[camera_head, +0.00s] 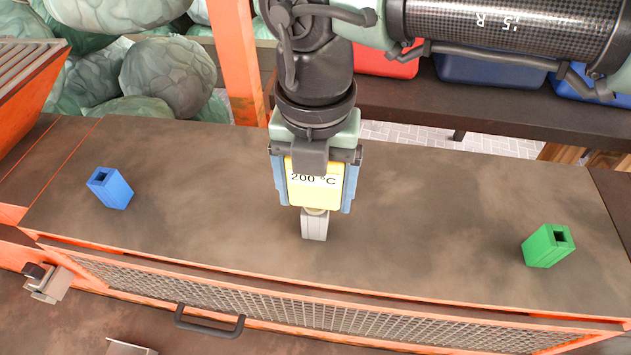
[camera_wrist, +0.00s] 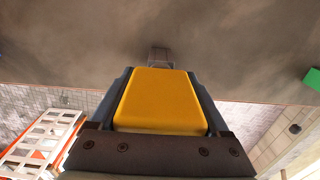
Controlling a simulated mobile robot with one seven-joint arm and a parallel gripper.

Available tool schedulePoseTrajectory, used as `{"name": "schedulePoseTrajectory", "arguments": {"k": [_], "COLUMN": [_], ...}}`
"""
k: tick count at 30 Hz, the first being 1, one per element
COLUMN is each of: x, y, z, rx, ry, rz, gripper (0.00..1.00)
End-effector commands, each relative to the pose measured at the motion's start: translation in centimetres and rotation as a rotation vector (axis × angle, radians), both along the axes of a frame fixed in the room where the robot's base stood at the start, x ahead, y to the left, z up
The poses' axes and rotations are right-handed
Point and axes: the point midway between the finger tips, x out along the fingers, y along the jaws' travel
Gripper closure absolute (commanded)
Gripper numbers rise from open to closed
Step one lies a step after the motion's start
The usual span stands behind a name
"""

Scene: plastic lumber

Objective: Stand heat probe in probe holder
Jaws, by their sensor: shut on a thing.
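The heat probe (camera_head: 315,186) is a yellow box with a "200 °C" display, upright in the head view. It fills the middle of the wrist view (camera_wrist: 160,98). My gripper (camera_head: 314,197) is shut on it, with one blue-grey finger on each side. A small grey block (camera_head: 314,226), seemingly the probe holder, is directly below the probe's lower end. It also shows beyond the probe in the wrist view (camera_wrist: 159,55). The probe hides the block's top, so I cannot tell whether its tip is inside or just above.
A blue block with a square hole (camera_head: 112,190) stands on the left of the brown bench top (camera_head: 420,210). A similar green block (camera_head: 545,248) stands on the right. An orange post (camera_head: 238,60) rises behind the bench. The surface around the grey block is clear.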

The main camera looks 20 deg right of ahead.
Motion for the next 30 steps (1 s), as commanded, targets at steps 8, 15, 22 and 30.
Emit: {"name": "schedulePoseTrajectory", "arguments": {"k": [8,15,22,30], "x": [0.1,0.0,0.0,0.0], "y": [-0.1,-0.1,-0.1,0.0], "z": [5.5,9.3,10.9,12.5], "rx": [-0.003,-0.001,-0.001,0.0], "ry": [-0.003,0.0,-0.001,0.0], "rz": [-0.001,-0.001,-0.001,-0.001], "gripper": [0.89,0.89,0.89,0.89]}}
